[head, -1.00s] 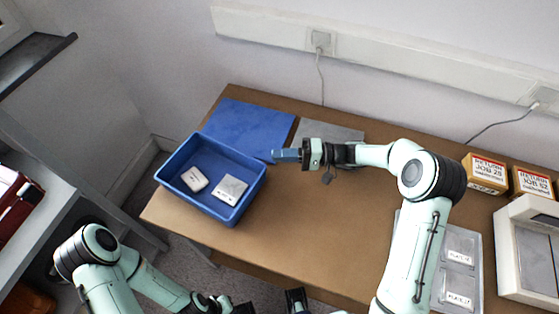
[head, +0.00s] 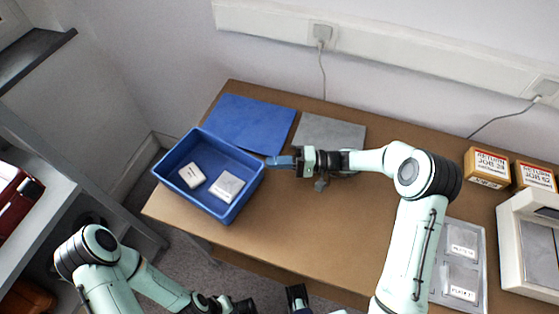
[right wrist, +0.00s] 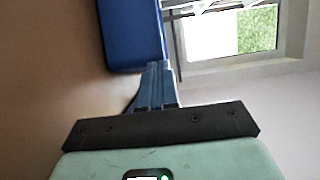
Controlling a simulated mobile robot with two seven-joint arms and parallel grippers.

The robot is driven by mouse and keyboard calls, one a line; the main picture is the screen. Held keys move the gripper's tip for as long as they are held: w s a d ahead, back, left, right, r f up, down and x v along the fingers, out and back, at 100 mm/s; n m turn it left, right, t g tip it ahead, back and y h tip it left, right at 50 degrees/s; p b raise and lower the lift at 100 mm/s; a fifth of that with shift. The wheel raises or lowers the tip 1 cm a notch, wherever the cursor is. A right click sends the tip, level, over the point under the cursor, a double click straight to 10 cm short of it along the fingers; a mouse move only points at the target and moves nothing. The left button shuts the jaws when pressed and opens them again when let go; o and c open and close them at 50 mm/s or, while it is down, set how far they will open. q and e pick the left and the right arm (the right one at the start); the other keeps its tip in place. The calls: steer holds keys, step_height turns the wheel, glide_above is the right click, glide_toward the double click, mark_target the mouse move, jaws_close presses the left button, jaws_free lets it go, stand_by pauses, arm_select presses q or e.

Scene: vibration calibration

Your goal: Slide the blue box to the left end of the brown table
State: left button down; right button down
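The blue box (head: 236,208) is an open tray near the left end of the brown table (head: 300,235), with its left corner close to the table's left edge. Two pale labelled items, a smaller one (head: 192,175) and a squarer one (head: 227,186), lie inside it. My right gripper (head: 272,162) is at the box's right wall, blue fingers pointing left. In the right wrist view the fingers (right wrist: 157,72) are together, their tips at the blue box (right wrist: 132,35), apparently touching its outside. My left gripper (head: 243,306) is low at the picture's bottom edge, off the table, partly cut off.
A blue mat (head: 250,124) and a grey mat (head: 328,132) lie behind the box. Two orange-brown boxes (head: 487,167) (head: 535,178), a grey tray (head: 461,262) and a white-framed device (head: 530,245) stand at the right. The front middle of the table is clear.

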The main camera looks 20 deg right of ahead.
steer(key=shift+s+a+r, duration=0.1)
steer(key=shift+s+a, duration=0.35)
steer(key=shift+a, duration=0.3)
steer(key=shift+w+d, duration=0.2)
steer(key=shift+d, duration=0.1)
arm_select(q)
steer(key=shift+s+a+f, duration=0.2)
steer(key=shift+f, duration=0.05)
steer(key=shift+f, duration=0.1)
